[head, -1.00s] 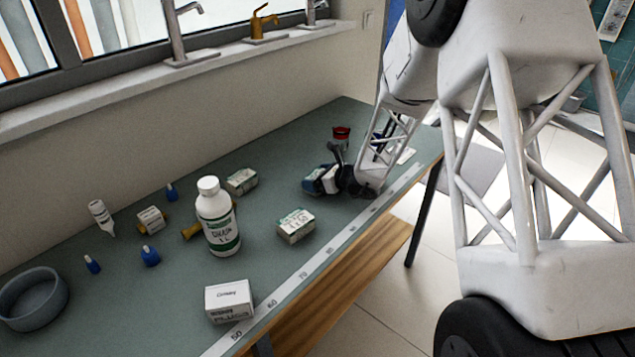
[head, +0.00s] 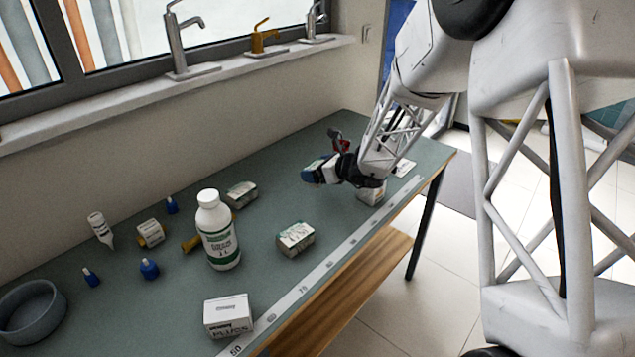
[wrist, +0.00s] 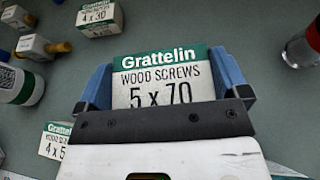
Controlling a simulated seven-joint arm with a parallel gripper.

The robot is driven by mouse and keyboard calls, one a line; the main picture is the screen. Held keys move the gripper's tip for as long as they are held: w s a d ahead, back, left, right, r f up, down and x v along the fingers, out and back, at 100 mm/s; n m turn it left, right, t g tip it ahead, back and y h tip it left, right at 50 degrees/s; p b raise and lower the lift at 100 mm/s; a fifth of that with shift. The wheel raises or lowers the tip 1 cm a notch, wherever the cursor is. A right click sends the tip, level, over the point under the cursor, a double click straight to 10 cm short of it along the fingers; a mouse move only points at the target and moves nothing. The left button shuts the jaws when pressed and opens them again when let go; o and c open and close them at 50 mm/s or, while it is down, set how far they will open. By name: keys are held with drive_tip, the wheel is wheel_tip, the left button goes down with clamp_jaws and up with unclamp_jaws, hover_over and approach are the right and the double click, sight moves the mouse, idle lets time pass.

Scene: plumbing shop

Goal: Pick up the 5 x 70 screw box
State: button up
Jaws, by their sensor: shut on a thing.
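The 5 x 70 screw box (wrist: 160,75) is a white carton with a green band, lettered "Grattelin WOOD SCREWS 5 x 70". In the wrist view it sits upright to the reader between the two blue fingers of my gripper (wrist: 163,70), which are shut on its sides. Its lower part is hidden by the black bar of the gripper. In the head view my gripper (head: 320,169) is over the far part of the bench, and the box is hard to make out there.
A white bottle (head: 219,240), a 4 x 30 box (wrist: 97,17) and further cartons (head: 295,237) (head: 228,315) stand on the green bench. Another carton (head: 371,193) is under my wrist near the ruler edge. A red-topped jar (wrist: 303,46) stands right of the gripper.

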wheel_tip(320, 180, up, 20)
idle(0.4)
